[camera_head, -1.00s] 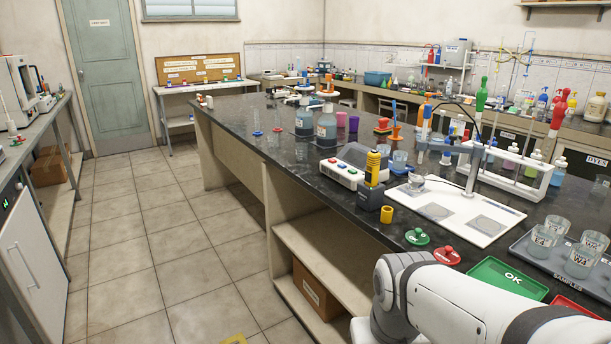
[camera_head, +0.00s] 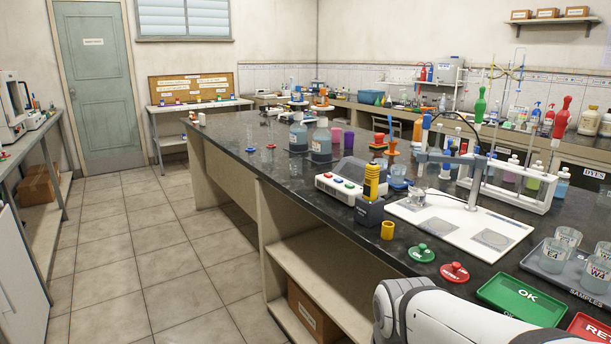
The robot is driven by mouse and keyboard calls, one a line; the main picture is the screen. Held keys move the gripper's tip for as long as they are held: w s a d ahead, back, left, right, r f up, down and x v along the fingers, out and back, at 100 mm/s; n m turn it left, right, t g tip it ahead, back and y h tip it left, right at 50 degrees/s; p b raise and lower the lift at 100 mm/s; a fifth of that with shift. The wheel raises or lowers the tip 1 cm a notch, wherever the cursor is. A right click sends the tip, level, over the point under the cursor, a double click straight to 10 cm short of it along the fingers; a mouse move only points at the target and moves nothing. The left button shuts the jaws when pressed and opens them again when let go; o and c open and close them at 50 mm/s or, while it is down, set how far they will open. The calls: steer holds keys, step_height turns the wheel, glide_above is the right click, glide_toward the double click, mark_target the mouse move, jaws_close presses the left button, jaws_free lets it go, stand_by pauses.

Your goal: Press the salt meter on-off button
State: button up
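A yellow and black handheld meter (camera_head: 372,181) stands upright in a dark holder (camera_head: 370,211) near the front edge of the dark bench. Beside it, to the left, lies a pale grey bench instrument (camera_head: 345,182) with red, green and blue buttons. No readable label shows which of the two is the salt meter, and I cannot make out an on-off button on the yellow one. My white arm rises at the bottom right, well to the near side of both. My gripper is outside the picture.
The dark bench (camera_head: 238,138) also carries a white plate (camera_head: 458,220), a bottle rack (camera_head: 506,184), a yellow cup (camera_head: 388,230), green (camera_head: 421,253) and red (camera_head: 454,272) discs, a green OK tray (camera_head: 522,299) and a samples tray (camera_head: 535,266). Tiled floor (camera_head: 170,255) lies clear to the left.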

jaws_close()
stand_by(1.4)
